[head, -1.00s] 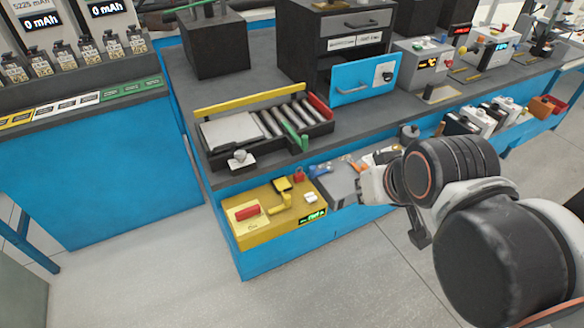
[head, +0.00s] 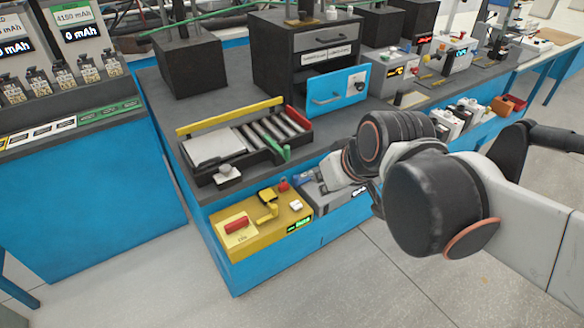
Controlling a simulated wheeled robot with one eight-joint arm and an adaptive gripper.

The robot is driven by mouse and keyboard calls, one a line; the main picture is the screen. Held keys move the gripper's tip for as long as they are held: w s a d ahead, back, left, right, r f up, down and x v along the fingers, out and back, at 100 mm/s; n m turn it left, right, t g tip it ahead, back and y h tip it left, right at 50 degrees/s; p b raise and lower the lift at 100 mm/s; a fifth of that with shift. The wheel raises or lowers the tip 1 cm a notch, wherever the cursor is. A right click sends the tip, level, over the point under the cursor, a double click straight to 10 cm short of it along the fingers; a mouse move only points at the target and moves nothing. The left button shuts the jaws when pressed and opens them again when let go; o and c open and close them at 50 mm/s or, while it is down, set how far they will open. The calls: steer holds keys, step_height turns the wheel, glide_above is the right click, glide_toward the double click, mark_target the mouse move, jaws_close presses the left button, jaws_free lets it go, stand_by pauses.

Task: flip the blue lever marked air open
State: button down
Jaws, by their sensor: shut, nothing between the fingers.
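A grey box (head: 334,200) with a small display stands on the lower blue shelf, right of a yellow box. A small blue part (head: 304,178), perhaps the lever, shows at the left of the grey box's top. Its marking is too small to read. My gripper (head: 322,178) is low over the grey box, just right of the blue part. It is shut and empty. My own wrist hides much of the gripper and the right part of the box's top. I cannot tell whether the gripper touches the blue part.
The yellow box (head: 262,227) has a red handle and a yellow lever. Above it, a roller tray (head: 232,172) sits at the bench edge. A blue panel with a handle (head: 337,92) fronts a dark cabinet. The floor (head: 330,290) in front is clear.

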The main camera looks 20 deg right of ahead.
steer(key=w+d+f+n+y, duration=0.1)
steer(key=w+d+f+n, duration=0.1)
steer(key=w+f, duration=0.5)
steer(key=w+d+f+n+y, duration=0.2)
steer(key=w+f, duration=0.5)
steer(key=w, duration=0.8)
steer(key=shift+w+t, duration=0.3)
steer(key=shift+w, duration=0.05)
steer(key=shift+w+f, duration=0.1)
steer(key=b+x, duration=0.4)
steer(key=x, duration=0.5)
steer(key=shift+w+a+f, duration=0.15)
steer(key=shift+w+f, duration=0.1)
steer(key=shift+w, duration=0.05)
